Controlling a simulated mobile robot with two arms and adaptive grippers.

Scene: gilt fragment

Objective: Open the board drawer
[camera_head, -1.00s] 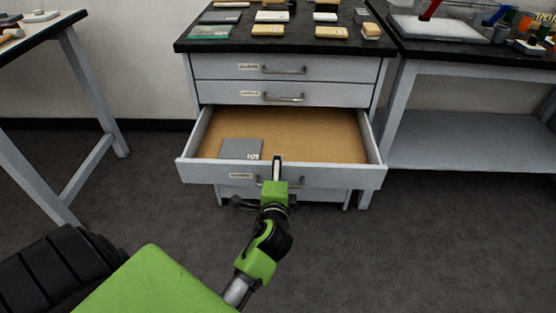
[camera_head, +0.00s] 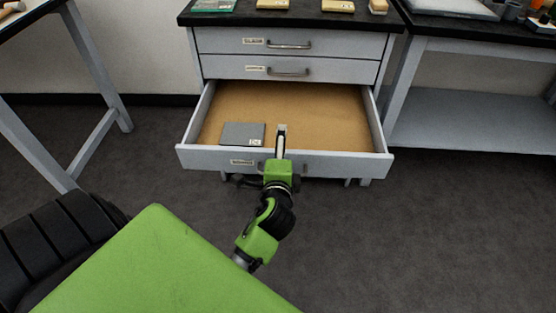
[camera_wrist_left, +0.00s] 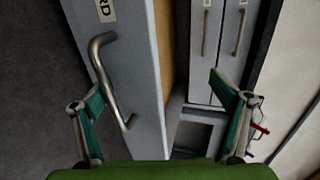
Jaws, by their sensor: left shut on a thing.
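The board drawer (camera_head: 220,160) is the low drawer of the grey cabinet and stands well pulled out, showing its tan bottom. A flat grey piece (camera_head: 240,133) with a small white label lies inside at the left. My left gripper (camera_head: 282,140) is at the middle of the drawer front, with a finger reaching above its top edge. It hides most of the handle in the head view. In the left wrist view the bar handle (camera_wrist_left: 107,75) and drawer front (camera_wrist_left: 140,90) lie between the fingers (camera_wrist_left: 160,105). My left gripper is shut on the drawer. My right gripper is not seen.
Two shut drawers (camera_head: 230,41) (camera_head: 225,68) sit above, under a black top (camera_head: 225,19) with several flat pieces. A table (camera_head: 100,55) stands at the left and a shelved bench (camera_head: 470,115) at the right. Open grey floor lies in front.

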